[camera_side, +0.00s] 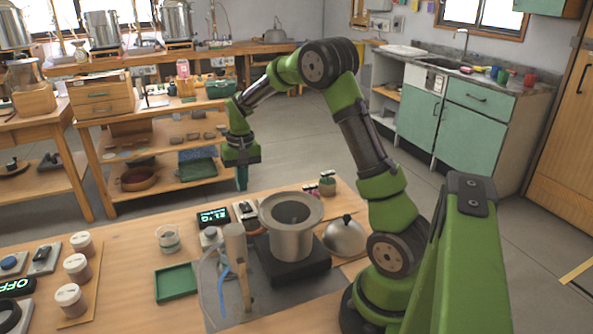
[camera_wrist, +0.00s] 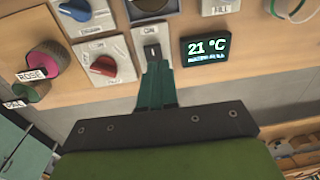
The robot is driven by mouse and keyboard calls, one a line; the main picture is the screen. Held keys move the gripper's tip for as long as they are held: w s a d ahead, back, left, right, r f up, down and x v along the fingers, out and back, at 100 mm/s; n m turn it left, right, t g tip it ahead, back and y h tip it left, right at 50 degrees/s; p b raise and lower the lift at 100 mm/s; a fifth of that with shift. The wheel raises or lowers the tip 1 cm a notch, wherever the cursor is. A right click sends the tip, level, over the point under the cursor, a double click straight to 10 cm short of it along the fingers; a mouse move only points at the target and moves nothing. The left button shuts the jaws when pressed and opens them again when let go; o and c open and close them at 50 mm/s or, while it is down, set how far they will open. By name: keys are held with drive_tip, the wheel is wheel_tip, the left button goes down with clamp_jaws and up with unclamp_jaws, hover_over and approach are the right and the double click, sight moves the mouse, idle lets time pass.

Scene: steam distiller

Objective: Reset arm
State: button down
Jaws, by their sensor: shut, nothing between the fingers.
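My green arm reaches over the bench in the side view, with my gripper (camera_side: 242,184) pointing down above the back part of the table. The gripper is shut and empty. In the wrist view my shut gripper (camera_wrist: 156,68) points toward a plate with a dark switch (camera_wrist: 152,50). The fingertips overlap the lower part of that plate in the picture; I cannot tell if they touch it. In the side view the gripper appears well above the table, behind the metal pot (camera_side: 290,240).
A display (camera_wrist: 207,48) reads 21 °C beside the switch; a red knob (camera_wrist: 103,66) and a blue knob (camera_wrist: 75,9) are to its left. On the table are a domed lid (camera_side: 345,240), a green tray (camera_side: 176,282), a glass beaker (camera_side: 169,240) and several white-lidded jars (camera_side: 77,267).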

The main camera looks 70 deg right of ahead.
drive_tip(key=s+a+r+n+t, duration=0.2)
drive_tip(key=s+a+r+t, duration=0.1)
drive_tip(key=s+a+r, duration=0.4)
drive_tip(key=s+a+r+n+t+y, duration=0.1)
drive_tip(key=s+a+r+n+t, duration=0.1)
drive_tip(key=s+a+r, duration=0.4)
drive_tip(key=s+a+t, duration=0.1)
drive_tip(key=s+a, duration=0.4)
drive_tip(key=a, duration=0.3)
drive_tip(key=shift+a+r+n+t+y, duration=0.25)
drive_tip(key=shift+r+n+t+y, duration=0.05)
drive_tip(key=shift+r, duration=0.1)
